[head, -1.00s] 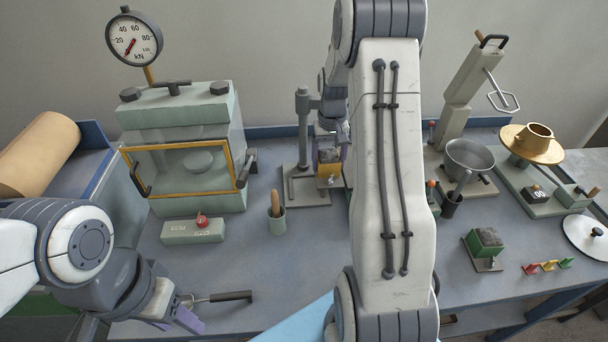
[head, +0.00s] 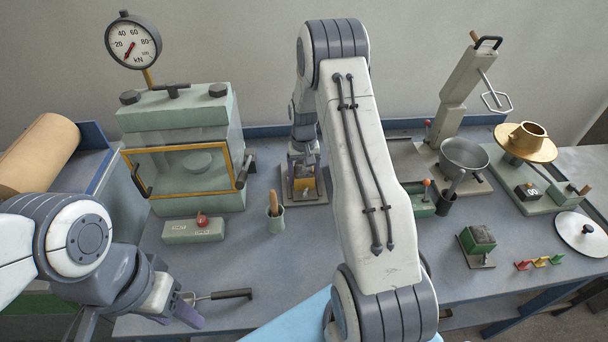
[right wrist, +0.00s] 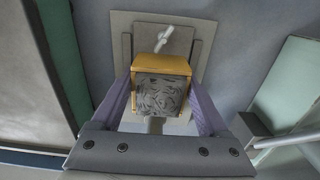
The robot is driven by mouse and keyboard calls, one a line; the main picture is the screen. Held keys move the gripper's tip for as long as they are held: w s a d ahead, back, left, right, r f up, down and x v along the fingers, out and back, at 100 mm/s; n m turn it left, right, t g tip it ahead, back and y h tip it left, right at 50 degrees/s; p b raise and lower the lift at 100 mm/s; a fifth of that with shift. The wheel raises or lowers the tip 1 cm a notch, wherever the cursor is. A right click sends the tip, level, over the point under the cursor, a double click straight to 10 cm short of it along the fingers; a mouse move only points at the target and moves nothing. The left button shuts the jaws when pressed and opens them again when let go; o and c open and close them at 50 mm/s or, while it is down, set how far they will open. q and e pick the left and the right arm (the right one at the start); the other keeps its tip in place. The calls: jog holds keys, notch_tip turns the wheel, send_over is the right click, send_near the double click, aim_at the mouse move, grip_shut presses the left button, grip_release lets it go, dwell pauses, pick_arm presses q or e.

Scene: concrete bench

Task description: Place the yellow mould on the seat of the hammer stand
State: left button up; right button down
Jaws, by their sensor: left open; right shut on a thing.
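The yellow mould (head: 308,189), an open-topped box with dark grey mottled filling, is between the purple fingers of my right gripper (head: 305,165). In the right wrist view, the mould (right wrist: 163,66) sits between both fingers of the shut gripper (right wrist: 162,88). Behind it is the grey base plate of the hammer stand (right wrist: 121,24). In the head view, the mould is over the hammer stand's base (head: 290,198); my right arm hides the column. I cannot tell whether the mould touches the seat. My left gripper (head: 183,308) is open and empty at the bench's front left.
A press with a yellow-framed door (head: 180,123) stands left of the stand. A green cup with a brush (head: 275,221) is close in front. A green mould (head: 478,240), a metal bowl (head: 464,156) and a brass flow table (head: 526,147) are to the right. The front-middle bench is mostly clear.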

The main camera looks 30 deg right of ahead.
grip_release()
jog(key=shift+f, duration=0.1)
jog(key=shift+r, duration=0.5)
notch_tip(320, 180, up, 11)
jog(key=b, duration=0.1)
jog(key=shift+r+b, duration=0.15)
jog(key=shift+b, duration=0.2)
